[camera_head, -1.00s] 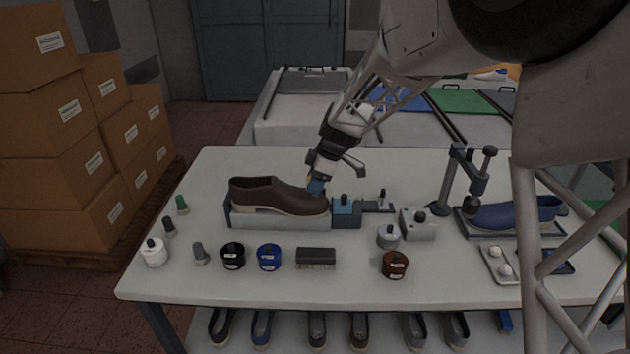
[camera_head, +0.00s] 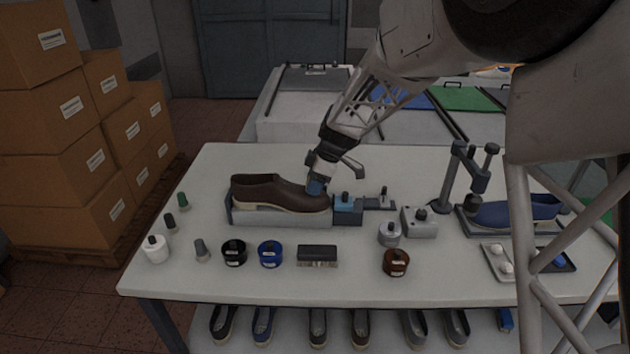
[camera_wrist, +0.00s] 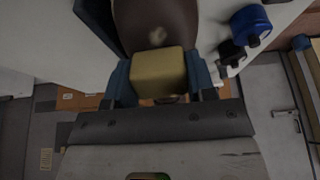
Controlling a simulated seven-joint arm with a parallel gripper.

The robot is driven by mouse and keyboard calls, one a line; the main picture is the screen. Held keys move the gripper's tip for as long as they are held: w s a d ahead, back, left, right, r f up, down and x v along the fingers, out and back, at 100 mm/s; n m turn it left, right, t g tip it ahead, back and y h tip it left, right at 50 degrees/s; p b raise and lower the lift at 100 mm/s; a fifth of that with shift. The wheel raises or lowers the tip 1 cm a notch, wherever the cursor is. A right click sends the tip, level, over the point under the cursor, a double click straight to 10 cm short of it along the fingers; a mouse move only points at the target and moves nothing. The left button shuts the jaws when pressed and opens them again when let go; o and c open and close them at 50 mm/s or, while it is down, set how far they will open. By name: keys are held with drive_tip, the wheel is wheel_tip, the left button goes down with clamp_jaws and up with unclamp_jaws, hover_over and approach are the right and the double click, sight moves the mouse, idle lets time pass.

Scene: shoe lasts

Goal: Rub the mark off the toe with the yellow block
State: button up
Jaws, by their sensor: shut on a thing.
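The brown shoe (camera_head: 262,190) lies on a grey holder (camera_head: 275,217) on the table, its toe to the right against a blue clamp block (camera_head: 347,204). My gripper (camera_head: 316,187) is over the toe. In the wrist view my gripper (camera_wrist: 158,80) is shut on the yellow block (camera_wrist: 158,72), with a blue finger on each side. The brown shoe (camera_wrist: 155,14) shows beyond the block. A pale mark (camera_wrist: 158,36) on the toe lies just past the block's far edge. I cannot tell whether the block touches the leather. In the head view the block is hidden by my fingers.
Black (camera_head: 234,253), blue (camera_head: 270,254) and brown (camera_head: 396,262) jars and a brush (camera_head: 317,255) stand along the front. A grey block with a knob (camera_head: 419,222) stands right of the shoe. A stand (camera_head: 468,180) and a blue shoe (camera_head: 515,212) are further right.

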sight(322, 195)
drive_tip(key=shift+a+f, duration=0.1)
drive_tip(key=shift+f, duration=0.25)
idle(0.3)
drive_tip(key=shift+d+f, duration=0.35)
drive_tip(key=shift+d, duration=0.6)
drive_tip(key=shift+d+f, duration=0.3)
drive_tip(key=shift+d, duration=0.6)
drive_tip(key=shift+f, duration=0.15)
drive_tip(key=shift+a, duration=0.2)
drive_tip(key=shift+a+r, duration=0.45)
drive_tip(key=shift+a, duration=0.4)
drive_tip(key=shift+a+r, duration=0.4)
drive_tip(key=shift+a, duration=0.4)
drive_tip(key=shift+r, duration=0.15)
drive_tip(key=shift+v, duration=2.85)
